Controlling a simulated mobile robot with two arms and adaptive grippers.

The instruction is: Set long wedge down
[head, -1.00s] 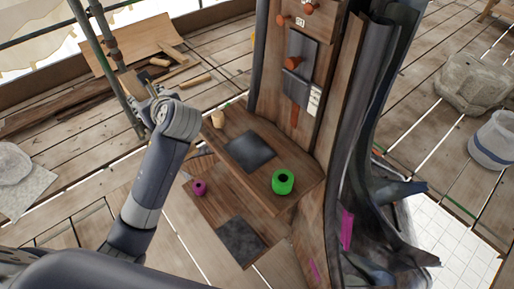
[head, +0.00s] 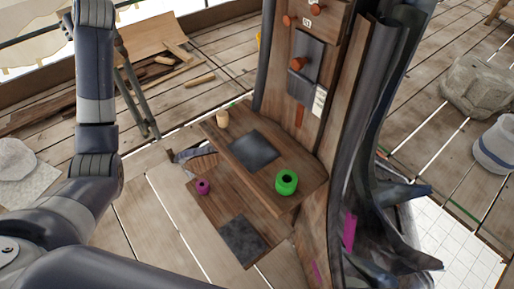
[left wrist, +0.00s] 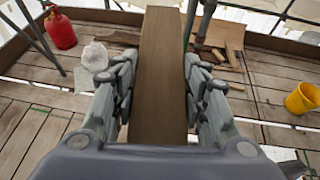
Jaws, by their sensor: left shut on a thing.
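The long wedge (left wrist: 160,50), a long brown wooden piece, runs up the middle of the left wrist view. My left gripper (left wrist: 160,82) is shut on it, with grey fingers on both sides; the wedge's far end runs out at the top of the picture. In the head view my left arm rises along the left side and its upper part leaves the top edge. I cannot make out the wedge there. My right gripper is not in view.
A wooden shelf (head: 216,133) on the tall post holds a dark plate (head: 253,150), a green ring (head: 287,182) and a small wooden peg (head: 222,118). A magenta ring (head: 203,187) sits on a lower board. Loose timber lies behind. A yellow bucket (left wrist: 302,98) stands right.

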